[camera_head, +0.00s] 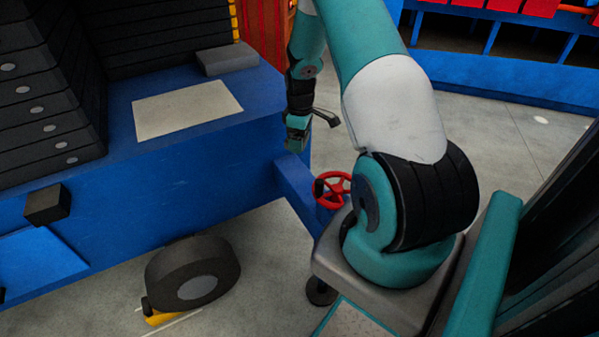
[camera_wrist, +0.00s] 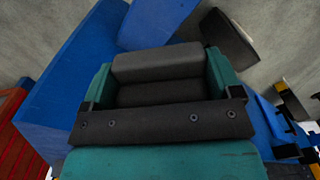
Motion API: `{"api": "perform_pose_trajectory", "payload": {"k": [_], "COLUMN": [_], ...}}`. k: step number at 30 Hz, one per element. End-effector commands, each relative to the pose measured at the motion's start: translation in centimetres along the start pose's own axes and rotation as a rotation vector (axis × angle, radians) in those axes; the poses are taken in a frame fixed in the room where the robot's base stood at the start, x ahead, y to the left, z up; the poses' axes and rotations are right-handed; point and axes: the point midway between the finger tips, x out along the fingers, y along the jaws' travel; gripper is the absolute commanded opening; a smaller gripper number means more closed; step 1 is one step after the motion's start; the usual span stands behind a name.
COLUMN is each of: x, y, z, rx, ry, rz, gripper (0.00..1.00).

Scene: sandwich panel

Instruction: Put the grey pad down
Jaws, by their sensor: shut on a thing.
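The grey pad (camera_wrist: 155,63) is a dark grey block between the two teal fingers of my gripper (camera_wrist: 162,78) in the wrist view. My gripper is shut on it. In the head view my gripper (camera_head: 297,132) hangs just off the right end of the blue bench. The pad cannot be made out clearly there. The pad is held in the air, with blue structure and grey floor behind it in the wrist view. A pale flat rectangle (camera_head: 187,108) lies on the blue bench top (camera_head: 235,128), bare of any object.
Another grey block (camera_head: 227,58) lies at the bench's back edge. Black stacked drawers (camera_head: 45,110) stand at the left. A red handwheel (camera_head: 333,190) sits below my gripper. A black wheel (camera_head: 193,272) is under the bench. Blue shelving (camera_head: 500,70) stands behind, across open floor.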

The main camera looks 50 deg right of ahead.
Motion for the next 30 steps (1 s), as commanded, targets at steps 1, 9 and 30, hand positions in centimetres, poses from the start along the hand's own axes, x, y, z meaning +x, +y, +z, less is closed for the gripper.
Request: {"api": "perform_pose_trajectory", "payload": {"k": [1, 9, 30], "x": [1.8, 7.8, 13.1], "y": [-0.1, 0.0, 0.1], "z": [0.0, 0.0, 0.0], "rx": [0.000, 0.001, 0.001], "ry": [-0.002, 0.000, 0.002], "rz": [-0.003, 0.000, 0.002], "gripper": [0.47, 0.47, 0.47]}}
